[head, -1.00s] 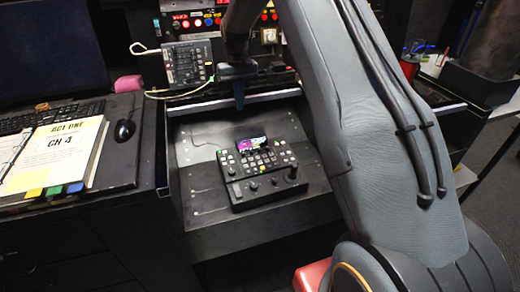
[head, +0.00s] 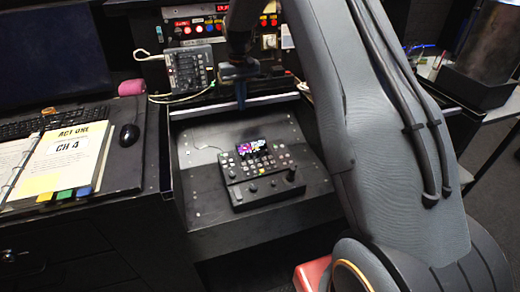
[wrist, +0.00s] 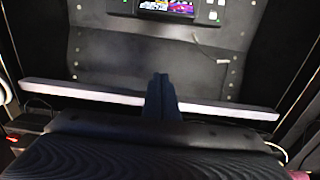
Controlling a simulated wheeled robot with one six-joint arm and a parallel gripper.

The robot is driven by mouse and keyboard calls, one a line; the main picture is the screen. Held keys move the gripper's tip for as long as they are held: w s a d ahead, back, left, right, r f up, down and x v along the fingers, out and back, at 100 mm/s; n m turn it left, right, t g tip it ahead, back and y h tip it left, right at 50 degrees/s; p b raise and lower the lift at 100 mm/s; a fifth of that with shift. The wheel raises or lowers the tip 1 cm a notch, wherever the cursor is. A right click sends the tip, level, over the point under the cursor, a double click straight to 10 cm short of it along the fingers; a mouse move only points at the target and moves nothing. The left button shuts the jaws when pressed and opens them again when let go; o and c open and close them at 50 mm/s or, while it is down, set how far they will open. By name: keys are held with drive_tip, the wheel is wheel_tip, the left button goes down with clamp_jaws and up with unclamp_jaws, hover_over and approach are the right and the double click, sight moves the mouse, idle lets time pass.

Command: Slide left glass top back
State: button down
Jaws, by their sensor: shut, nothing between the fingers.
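A pale, narrow bar (head: 198,112) runs across the back edge of the sloped black bay; it also shows in the wrist view (wrist: 80,92). A clear glass sheet cannot be made out for certain over the bay. My gripper (head: 241,102) points down at the middle of this bar, its fingers together and empty. In the wrist view my gripper (wrist: 161,82) overlaps the bar and hides its middle. Whether the fingers touch the bar cannot be told.
A control panel (head: 262,172) with a small screen sits in the bay. A binder (head: 65,160), keyboard and mouse (head: 129,135) lie on the desk at left. A button rack (head: 195,28) and small mixer (head: 188,70) stand behind. My arm covers the right side.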

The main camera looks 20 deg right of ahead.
drive_tip(key=shift+r+p, duration=1.2)
drive_tip(key=shift+r, duration=1.7)
drive_tip(key=s+f+t, duration=0.1)
drive_tip(key=s, duration=3.6)
drive_tip(key=shift+s, duration=0.25)
drive_tip(key=shift+a, duration=0.15)
